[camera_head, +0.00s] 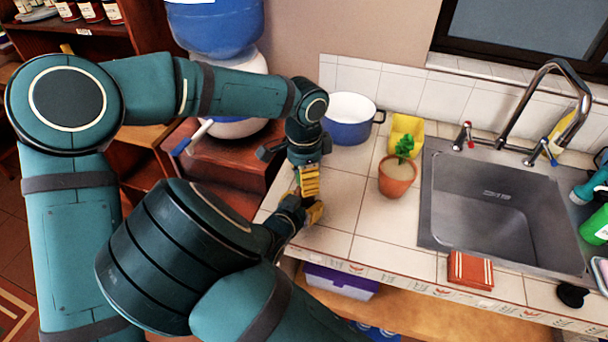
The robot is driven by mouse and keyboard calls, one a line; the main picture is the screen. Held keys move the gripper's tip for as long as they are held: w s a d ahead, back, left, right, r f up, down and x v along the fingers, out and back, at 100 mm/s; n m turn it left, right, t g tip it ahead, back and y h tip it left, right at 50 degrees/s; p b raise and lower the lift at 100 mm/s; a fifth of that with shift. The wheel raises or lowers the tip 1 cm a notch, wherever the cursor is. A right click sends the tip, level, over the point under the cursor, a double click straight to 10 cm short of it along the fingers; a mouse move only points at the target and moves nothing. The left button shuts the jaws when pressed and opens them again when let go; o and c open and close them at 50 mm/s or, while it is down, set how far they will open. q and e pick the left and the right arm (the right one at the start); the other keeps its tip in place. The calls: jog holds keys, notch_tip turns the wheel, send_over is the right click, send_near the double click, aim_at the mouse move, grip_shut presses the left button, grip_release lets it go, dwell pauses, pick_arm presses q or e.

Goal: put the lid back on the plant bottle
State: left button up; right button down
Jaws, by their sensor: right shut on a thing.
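My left gripper (309,180) points down over the counter's left front corner, its yellow ribbed part showing. Whether it is open or shut cannot be made out. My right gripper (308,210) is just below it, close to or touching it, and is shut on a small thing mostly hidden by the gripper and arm. I cannot tell whether that is the lid or the bottle. No separate plant bottle or lid can be clearly made out. A terracotta pot with a green plant (397,178) stands upright on the counter, right of both grippers.
A blue pot (350,118) and a yellow container (406,133) stand at the back of the counter. The sink (497,200) with its tap is to the right. A red packet (470,270) lies at the front edge. Tiles between grippers and terracotta pot are clear.

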pick_arm(q)
notch_tip(320, 180, up, 12)
dwell(0.6)
pick_arm(e)
jog(key=shift+c, duration=1)
grip_release()
jog(key=v, duration=1.2)
